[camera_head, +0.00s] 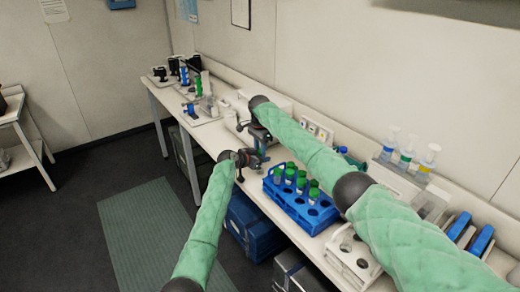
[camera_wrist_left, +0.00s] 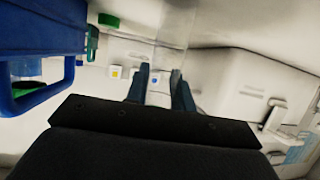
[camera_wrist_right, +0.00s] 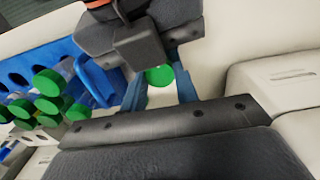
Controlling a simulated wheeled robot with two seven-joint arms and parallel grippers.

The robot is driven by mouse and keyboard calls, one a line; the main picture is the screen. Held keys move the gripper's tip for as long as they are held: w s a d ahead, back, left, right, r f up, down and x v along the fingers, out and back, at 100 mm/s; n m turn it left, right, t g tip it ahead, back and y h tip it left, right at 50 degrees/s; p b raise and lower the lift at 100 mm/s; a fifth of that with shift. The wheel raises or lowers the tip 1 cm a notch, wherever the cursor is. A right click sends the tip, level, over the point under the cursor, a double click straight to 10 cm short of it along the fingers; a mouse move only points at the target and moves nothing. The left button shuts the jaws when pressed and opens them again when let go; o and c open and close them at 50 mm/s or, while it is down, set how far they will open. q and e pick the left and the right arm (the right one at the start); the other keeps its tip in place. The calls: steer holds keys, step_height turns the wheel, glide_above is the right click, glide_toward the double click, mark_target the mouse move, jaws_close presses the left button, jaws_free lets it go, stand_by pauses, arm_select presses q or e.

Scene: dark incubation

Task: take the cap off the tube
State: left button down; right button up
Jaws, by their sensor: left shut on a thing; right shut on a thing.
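My left gripper (camera_head: 258,158) is shut on a clear tube. In the left wrist view the tube (camera_wrist_left: 176,28) stands between the fingers (camera_wrist_left: 159,80), and its top runs out of the picture. My right gripper (camera_head: 262,138) is just above and beside the left one. In the right wrist view its fingers (camera_wrist_right: 160,84) are shut on a green cap (camera_wrist_right: 159,75), with the left gripper close beyond it. In the head view the held tube and cap are hidden by the grippers. I cannot tell whether the cap still sits on the tube.
A blue rack (camera_head: 283,205) with several green-capped tubes stands on the bench just right of the grippers. A white rack (camera_head: 352,262) is nearer. Dropper bottles (camera_head: 407,152) stand at the back right. Small equipment (camera_head: 190,80) fills the bench's far end. Blue boxes sit under the bench.

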steer(key=shift+n, duration=1.7)
steer(key=o, duration=1.1)
steer(key=shift+c, duration=0.2)
